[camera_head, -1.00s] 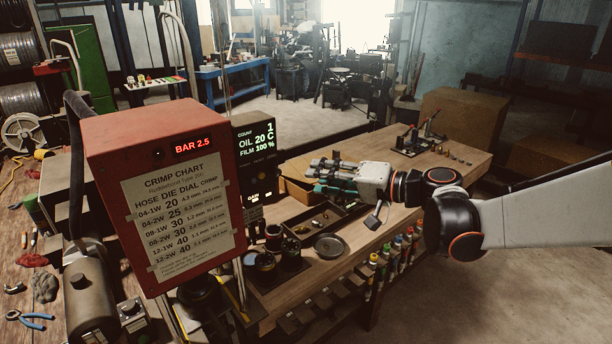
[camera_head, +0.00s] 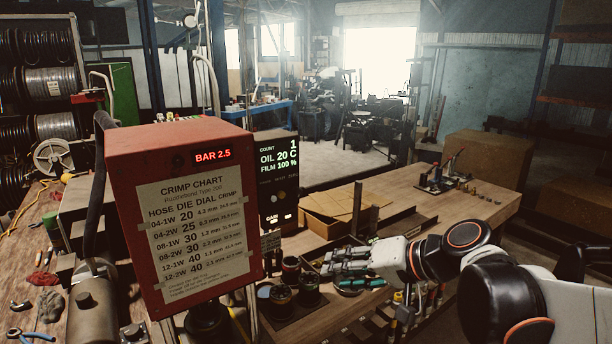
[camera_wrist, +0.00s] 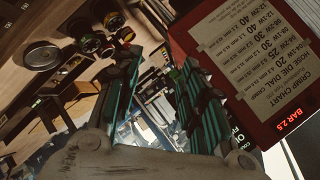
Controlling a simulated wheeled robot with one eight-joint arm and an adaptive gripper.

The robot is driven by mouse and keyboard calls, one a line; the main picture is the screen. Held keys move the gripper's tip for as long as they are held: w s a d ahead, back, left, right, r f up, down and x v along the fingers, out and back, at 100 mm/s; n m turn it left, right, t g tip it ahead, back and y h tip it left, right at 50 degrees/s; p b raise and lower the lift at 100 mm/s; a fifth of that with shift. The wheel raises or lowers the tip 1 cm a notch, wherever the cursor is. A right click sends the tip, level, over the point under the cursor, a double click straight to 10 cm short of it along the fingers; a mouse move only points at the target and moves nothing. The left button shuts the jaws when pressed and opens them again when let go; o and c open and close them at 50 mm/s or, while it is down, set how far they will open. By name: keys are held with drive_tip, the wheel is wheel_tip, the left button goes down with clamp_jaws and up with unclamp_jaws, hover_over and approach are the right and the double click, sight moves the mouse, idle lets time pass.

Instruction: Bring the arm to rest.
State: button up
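My gripper (camera_head: 328,262) is in the middle of the head view, pointing left above the workbench. In the wrist view its two green-padded fingers (camera_wrist: 165,78) stand apart. Nothing shows held between them; I see only blurred background through the gap. My white and black arm comes in from the right and bends toward the camera. The red crimper box (camera_head: 185,215) with its crimp chart stands left of my gripper, apart from it in the head view. In the wrist view the box (camera_wrist: 215,22) appears tilted just right of the fingers.
Round dies (camera_head: 308,290) sit on the bench just left of and below my gripper. A dark display (camera_head: 278,185) stands beside the red box. A wooden workbench (camera_head: 480,208) runs to the right, with small tools at its far end. A cardboard-coloured box (camera_head: 487,160) stands behind.

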drive_tip(key=s+d+f+h+b, duration=0.4)
drive_tip(key=s+d+f+b, duration=0.2)
drive_tip(key=s+f, duration=0.2)
drive_tip(key=s+d+f+n+h+b, duration=0.1)
drive_tip(key=s+d+f+h+b, duration=0.4)
drive_tip(key=f, duration=0.7)
drive_tip(key=s+b, duration=0.2)
drive_tip(key=s, duration=0.1)
drive_tip(key=shift+d, duration=0.4)
drive_tip(key=shift+f, duration=0.1)
idle(0.7)
